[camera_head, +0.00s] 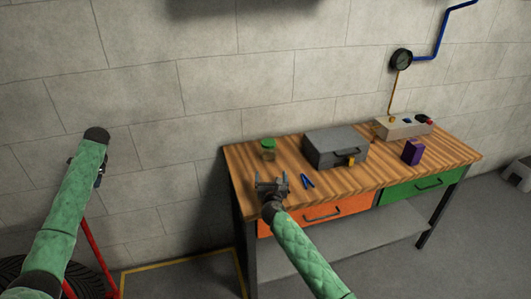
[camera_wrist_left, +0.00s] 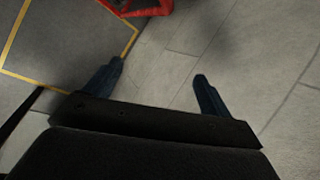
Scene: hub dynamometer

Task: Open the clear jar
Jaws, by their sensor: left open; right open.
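The clear jar (camera_head: 267,152) stands upright near the back left of the wooden workbench. It has a green lid (camera_head: 268,142) on top. My right gripper (camera_head: 272,183) is open and empty over the front left edge of the bench, in front of the jar and apart from it. My left gripper (camera_head: 100,172) is far left of the bench, away from the jar; its fingers are mostly hidden behind its arm in the head view. In the left wrist view the left gripper (camera_wrist_left: 159,85) is open and empty above the floor.
The workbench (camera_head: 345,187) holds a grey case (camera_head: 335,146), blue pliers (camera_head: 307,181), a purple box (camera_head: 412,152) and a beige device (camera_head: 403,128). Orange (camera_head: 330,213) and green (camera_head: 420,187) drawers are below its top. A gauge (camera_head: 401,60) hangs on the wall. A red frame (camera_wrist_left: 140,8) stands on the floor.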

